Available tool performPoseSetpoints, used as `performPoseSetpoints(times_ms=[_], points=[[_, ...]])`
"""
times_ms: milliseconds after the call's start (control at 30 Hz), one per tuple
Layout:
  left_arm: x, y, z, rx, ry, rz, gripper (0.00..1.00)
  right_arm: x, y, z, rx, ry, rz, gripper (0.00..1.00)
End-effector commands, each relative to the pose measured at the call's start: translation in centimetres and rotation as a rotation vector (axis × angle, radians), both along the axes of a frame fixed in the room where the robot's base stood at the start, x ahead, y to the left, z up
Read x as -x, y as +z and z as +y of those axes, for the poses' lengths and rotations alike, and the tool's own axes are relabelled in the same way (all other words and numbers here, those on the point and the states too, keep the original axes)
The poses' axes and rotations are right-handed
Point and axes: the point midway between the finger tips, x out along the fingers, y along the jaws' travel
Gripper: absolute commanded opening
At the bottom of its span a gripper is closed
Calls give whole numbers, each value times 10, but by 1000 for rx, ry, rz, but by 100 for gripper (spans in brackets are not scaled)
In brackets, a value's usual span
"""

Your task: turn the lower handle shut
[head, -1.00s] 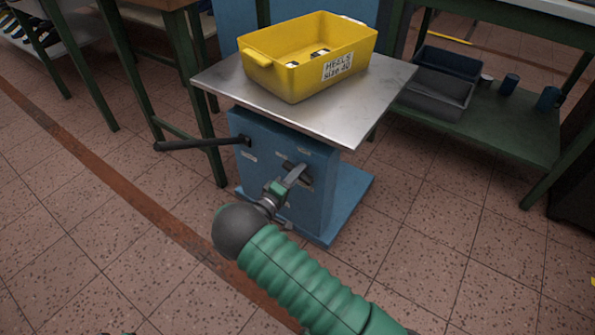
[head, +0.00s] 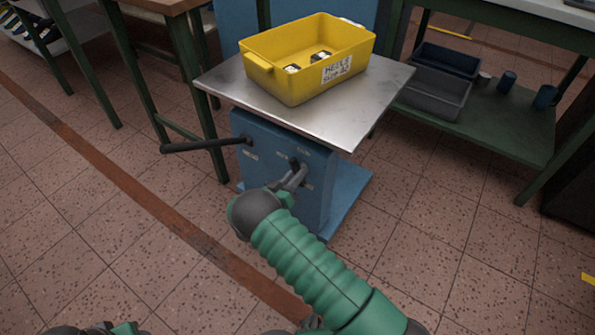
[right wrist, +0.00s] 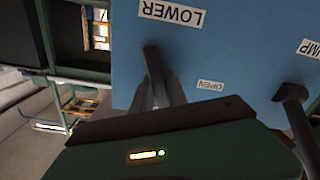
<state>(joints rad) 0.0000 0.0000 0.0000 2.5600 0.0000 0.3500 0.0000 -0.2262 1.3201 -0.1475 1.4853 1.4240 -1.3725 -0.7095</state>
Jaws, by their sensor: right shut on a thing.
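The lower handle (head: 296,164) is a short dark lever on the front of the blue lift cabinet (head: 318,190). In the right wrist view the lower handle (right wrist: 151,58) stands out beside an upside-down LOWER label (right wrist: 172,12), with an OPEN label (right wrist: 210,85) to the right. My right gripper (head: 294,178) reaches the cabinet front and is shut on the handle. In the wrist view the fingers of the right gripper (right wrist: 157,92) lie on both sides of it. The handle's outer end is hidden.
The long black pump lever (head: 205,145) juts left from the cabinet; it also shows in the wrist view (right wrist: 293,100). A steel top (head: 375,100) overhangs the handle and bears a yellow heels crate (head: 285,85). Green benches stand behind. The tiled floor in front is clear.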

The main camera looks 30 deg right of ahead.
Motion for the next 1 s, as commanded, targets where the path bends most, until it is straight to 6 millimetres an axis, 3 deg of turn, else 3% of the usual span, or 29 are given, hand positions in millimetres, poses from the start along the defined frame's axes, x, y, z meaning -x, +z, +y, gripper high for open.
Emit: performPoseSetpoints(times_ms=[500,1000], points=[[0,9,0,0,0,0,52,1,-4,3,-144,2,-316,0],[0,10,0,0,0,0,52,1,-5,3,-169,2,-379,0]])
